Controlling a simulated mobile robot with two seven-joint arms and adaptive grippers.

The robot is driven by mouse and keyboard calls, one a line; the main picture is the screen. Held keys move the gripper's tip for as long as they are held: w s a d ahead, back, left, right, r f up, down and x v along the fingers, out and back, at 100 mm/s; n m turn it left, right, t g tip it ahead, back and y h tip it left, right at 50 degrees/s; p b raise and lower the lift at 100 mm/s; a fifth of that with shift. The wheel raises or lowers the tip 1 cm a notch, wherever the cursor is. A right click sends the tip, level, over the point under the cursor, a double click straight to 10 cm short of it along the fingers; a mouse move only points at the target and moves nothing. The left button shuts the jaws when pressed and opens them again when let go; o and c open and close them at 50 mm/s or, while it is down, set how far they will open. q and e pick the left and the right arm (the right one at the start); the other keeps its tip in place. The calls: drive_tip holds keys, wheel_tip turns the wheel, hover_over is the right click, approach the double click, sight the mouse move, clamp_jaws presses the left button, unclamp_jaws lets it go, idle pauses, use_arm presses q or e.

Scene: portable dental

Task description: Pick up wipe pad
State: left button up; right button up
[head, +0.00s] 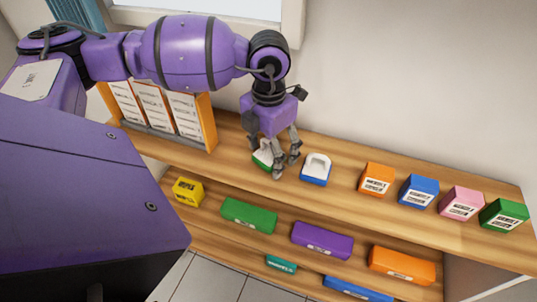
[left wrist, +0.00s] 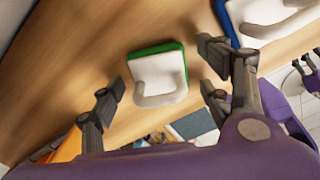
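A wipe pad with a green base and white top with a handle (head: 262,159) lies on the upper wooden shelf. It also shows in the left wrist view (left wrist: 158,72). A similar pad with a blue base (head: 316,168) lies just to its right, also seen partly in the left wrist view (left wrist: 268,18). My left gripper (head: 279,160) is over the green pad and partly hides it in the head view. In the left wrist view its fingers (left wrist: 163,85) are spread wide, with the green pad between and beyond them, and nothing is held.
Orange (head: 377,179), blue (head: 419,191), pink (head: 461,203) and green (head: 503,215) boxes stand right of the pads. A rack of white binders (head: 155,108) stands left. The lower shelf holds several boxes, including a purple one (head: 322,240). A wall is behind.

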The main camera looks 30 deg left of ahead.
use_arm(q)
drive_tip(key=c, duration=1)
drive_tip(key=shift+w+r, duration=0.1)
drive_tip(key=shift+c, duration=0.2)
